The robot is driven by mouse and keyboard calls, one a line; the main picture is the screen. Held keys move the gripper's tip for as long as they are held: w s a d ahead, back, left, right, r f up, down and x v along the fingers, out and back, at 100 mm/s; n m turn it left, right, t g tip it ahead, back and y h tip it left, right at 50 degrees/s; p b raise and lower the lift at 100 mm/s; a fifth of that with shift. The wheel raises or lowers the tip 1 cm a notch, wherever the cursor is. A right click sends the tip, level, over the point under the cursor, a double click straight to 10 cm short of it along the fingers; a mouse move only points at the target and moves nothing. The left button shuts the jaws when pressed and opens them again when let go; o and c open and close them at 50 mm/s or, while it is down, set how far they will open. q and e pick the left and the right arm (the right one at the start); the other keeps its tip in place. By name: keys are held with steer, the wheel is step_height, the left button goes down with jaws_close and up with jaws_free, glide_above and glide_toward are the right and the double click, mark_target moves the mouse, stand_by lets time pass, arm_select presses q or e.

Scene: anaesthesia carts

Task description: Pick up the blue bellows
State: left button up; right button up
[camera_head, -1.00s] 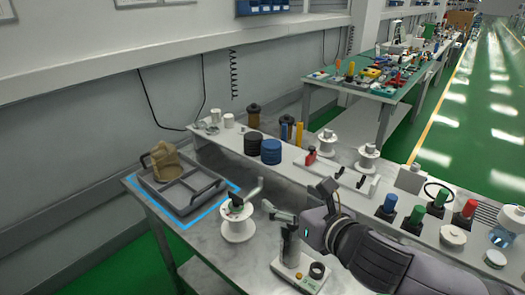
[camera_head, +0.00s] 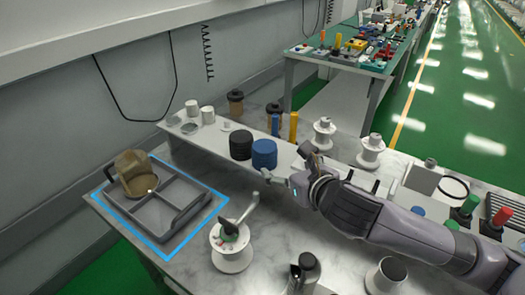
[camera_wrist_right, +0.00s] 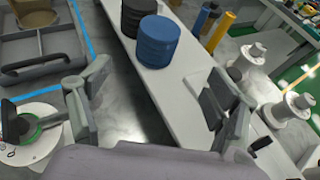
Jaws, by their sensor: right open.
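The blue bellows (camera_head: 264,156), a short ribbed blue cylinder, stands upright on the raised white shelf at the back of the bench. In the right wrist view the blue bellows (camera_wrist_right: 157,42) shows ahead, between the two finger directions. My right gripper (camera_head: 286,166) is open and empty, just right of and in front of the bellows, apart from it. Its spread fingers also show in the right wrist view (camera_wrist_right: 160,75), with nothing between them. My left gripper is not in view.
A similar black ribbed cylinder (camera_head: 241,145) stands close to the left of the bellows. Blue and yellow upright cylinders (camera_head: 293,126) and white spools (camera_head: 371,150) stand to the right. A grey divided tray (camera_head: 152,212) holds a tan object. A white reel with a crank (camera_head: 232,249) stands in front.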

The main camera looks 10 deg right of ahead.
mark_target(271, 157)
steer(key=x, duration=0.5)
steer(key=shift+w+f, duration=0.1)
steer(key=x, duration=0.3)
steer(key=shift+w+a+f+p, duration=0.1)
steer(key=shift+w+p, duration=0.1)
steer(key=shift+p, duration=0.15)
steer(key=shift+w+a+f, duration=0.1)
steer(key=shift+w+f, duration=0.05)
steer(key=shift+w, duration=0.1)
steer(key=shift+f+p+x, duration=0.2)
steer(key=shift+x, duration=1.05)
steer(key=shift+f+p+x, duration=0.2)
steer(key=shift+x, duration=1.05)
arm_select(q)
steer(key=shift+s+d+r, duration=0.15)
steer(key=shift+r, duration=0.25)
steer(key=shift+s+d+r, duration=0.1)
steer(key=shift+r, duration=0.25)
arm_select(e)
steer(key=shift+s+a, duration=0.1)
steer(key=shift+s, duration=0.1)
steer(key=shift+c, duration=0.3)
steer(key=c, duration=1.2)
steer(key=shift+c, duration=0.3)
steer(key=shift+r, duration=0.2)
